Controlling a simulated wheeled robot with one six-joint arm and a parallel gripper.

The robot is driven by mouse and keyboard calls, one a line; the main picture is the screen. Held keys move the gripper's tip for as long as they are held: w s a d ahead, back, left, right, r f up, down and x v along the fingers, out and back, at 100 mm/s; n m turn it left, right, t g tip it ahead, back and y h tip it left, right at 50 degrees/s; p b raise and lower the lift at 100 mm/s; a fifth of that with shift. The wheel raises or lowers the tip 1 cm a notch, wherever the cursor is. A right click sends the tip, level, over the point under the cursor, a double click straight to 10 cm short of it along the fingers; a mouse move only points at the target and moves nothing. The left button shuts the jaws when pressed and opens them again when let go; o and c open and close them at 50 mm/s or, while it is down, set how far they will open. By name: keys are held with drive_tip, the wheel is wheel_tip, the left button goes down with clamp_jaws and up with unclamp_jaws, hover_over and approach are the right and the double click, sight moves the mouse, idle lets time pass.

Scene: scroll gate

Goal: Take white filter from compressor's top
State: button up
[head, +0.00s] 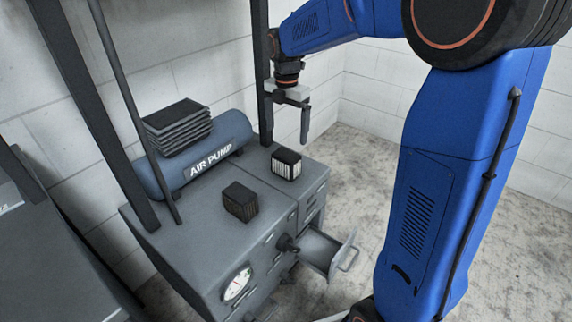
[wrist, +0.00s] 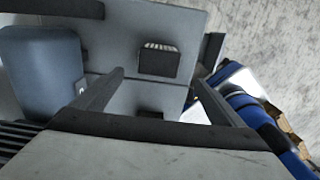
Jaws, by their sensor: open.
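The white filter (head: 286,164), a small block with a dark top and white pleated sides, stands on the right part of the compressor's grey top (head: 262,166). In the wrist view the filter (wrist: 158,62) lies ahead between the finger lines, with a strip of white pleats along its far edge. My gripper (head: 288,118) is open and empty, above the filter and apart from it. Its two fingers also show in the wrist view (wrist: 158,78), spread wider than the filter.
A dark brown filter (head: 240,201) stands nearby on the same top. The blue-grey air pump tank (head: 215,150) carries stacked black plates (head: 178,127). A dark post (head: 262,75) rises close to my gripper. An open drawer (head: 325,250) sticks out at the front right.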

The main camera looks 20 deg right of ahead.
sight(287, 155)
wheel_tip(287, 155, down, 9)
drive_tip(key=shift+f, duration=0.1)
drive_tip(key=shift+w+f, duration=0.2)
drive_tip(key=shift+f, duration=2.35)
drive_tip(key=shift+c, duration=0.7)
drive_tip(key=c, duration=1.1)
